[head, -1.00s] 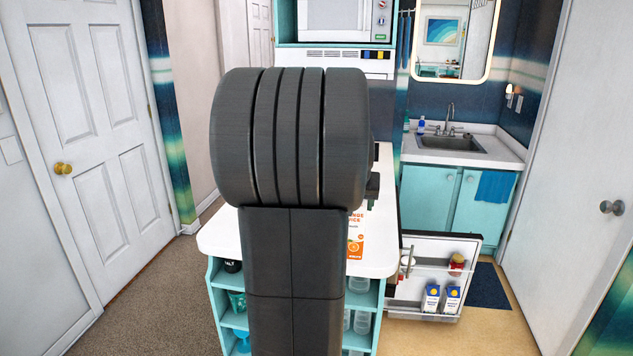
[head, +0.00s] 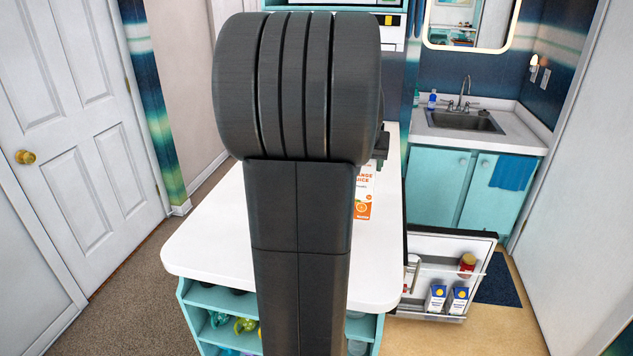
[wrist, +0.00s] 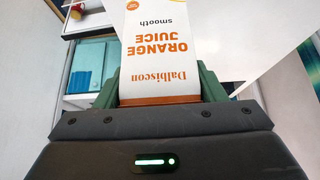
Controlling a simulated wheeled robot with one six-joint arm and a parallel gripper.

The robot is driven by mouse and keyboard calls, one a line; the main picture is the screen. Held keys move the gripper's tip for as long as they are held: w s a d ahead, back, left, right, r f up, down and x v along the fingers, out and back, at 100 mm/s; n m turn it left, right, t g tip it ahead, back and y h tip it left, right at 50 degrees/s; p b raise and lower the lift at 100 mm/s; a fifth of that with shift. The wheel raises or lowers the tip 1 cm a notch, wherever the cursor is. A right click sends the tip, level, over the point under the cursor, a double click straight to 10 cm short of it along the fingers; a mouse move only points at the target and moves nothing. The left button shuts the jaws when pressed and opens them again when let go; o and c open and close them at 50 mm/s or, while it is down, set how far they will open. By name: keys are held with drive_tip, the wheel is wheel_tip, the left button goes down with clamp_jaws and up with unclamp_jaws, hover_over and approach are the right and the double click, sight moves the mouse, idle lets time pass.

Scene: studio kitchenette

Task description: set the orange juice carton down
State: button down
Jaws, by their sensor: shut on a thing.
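The orange juice carton (head: 364,195) is white with orange print and an orange-fruit picture. In the head view it shows just right of my arm, over the right part of the white countertop (head: 215,235). My arm hides its left side and top. In the wrist view the carton (wrist: 157,50) fills the space between the green fingers of my gripper (wrist: 157,82), which is shut on it. Its lettering is upside down there. I cannot tell whether the carton's base touches the countertop.
Open shelves with cups (head: 243,325) are under the counter's front. An open fridge door (head: 440,262) with cartons and a red-lidded jar (head: 467,263) stands right of the counter. A sink (head: 465,121) is at the back right. The countertop's front left is bare.

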drive_tip(key=shift+f+p, duration=0.4)
drive_tip(key=shift+f, duration=4.45)
drive_tip(key=shift+f, duration=0.15)
drive_tip(key=shift+c, duration=1.6)
unclamp_jaws()
drive_tip(key=shift+r, duration=0.3)
drive_tip(key=b+v, duration=0.1)
drive_tip(key=v, duration=1)
drive_tip(key=shift+s+r, duration=0.3)
drive_tip(key=shift+a, duration=0.1)
